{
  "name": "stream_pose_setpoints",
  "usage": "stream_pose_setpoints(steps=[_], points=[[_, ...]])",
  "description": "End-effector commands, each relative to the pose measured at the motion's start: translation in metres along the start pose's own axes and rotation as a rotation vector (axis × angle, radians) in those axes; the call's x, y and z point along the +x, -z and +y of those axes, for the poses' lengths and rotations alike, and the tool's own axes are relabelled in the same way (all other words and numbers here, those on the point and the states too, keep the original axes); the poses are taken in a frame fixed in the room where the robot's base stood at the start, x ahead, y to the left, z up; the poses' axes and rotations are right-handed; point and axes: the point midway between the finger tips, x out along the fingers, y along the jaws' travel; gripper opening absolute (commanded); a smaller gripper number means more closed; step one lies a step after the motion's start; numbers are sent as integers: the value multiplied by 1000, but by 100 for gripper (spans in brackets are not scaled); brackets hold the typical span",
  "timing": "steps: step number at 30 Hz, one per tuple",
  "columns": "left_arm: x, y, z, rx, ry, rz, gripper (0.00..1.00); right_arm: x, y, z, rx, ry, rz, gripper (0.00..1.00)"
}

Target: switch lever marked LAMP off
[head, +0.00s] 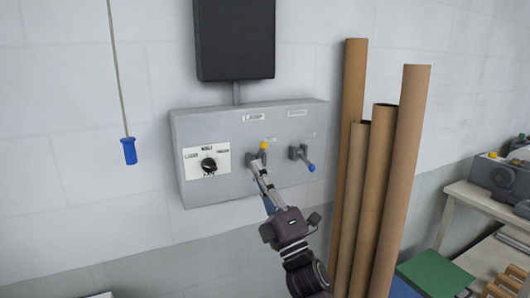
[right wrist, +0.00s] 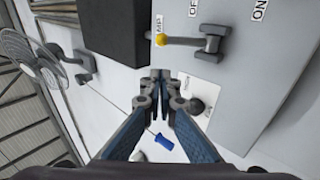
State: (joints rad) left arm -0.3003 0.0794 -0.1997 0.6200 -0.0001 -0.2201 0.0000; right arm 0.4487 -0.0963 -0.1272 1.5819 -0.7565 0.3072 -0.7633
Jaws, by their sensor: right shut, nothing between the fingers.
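The lever with a yellow knob (head: 263,146) is on the grey control box (head: 225,180). In the right wrist view, its yellow-tipped bar (right wrist: 182,41) points toward a label partly reading "MP", on the OFF side and away from the ON mark. My right gripper (head: 257,167) is shut and empty. In the head view its fingertips overlap the lever's base area. In the right wrist view the fingertips (right wrist: 160,75) sit beside the yellow knob, with a gap visible in the picture. Contact cannot be told. My left gripper is not in view.
A lever with a blue knob (head: 311,168) is to the right, pointing down. A black rotary knob (head: 208,165) is to the left. A black panel (head: 235,40) stands above the box. Brown tubes (head: 383,200) stand close on the right. A blue pull handle (head: 129,151) hangs left.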

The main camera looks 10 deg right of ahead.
Motion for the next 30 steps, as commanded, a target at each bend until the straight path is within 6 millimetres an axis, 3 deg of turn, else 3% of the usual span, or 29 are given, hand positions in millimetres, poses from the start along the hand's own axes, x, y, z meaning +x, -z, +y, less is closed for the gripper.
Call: stream_pose_setpoints(steps=[3,9,21,30], points=[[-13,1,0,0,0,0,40,15,-17,2,-1,1,-3,0],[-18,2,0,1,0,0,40,23,-27,0,1,2,-2,0],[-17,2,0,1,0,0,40,24,-28,-1,0,1,-2,0],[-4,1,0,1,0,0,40,43,-29,7,-1,1,-1,0]])
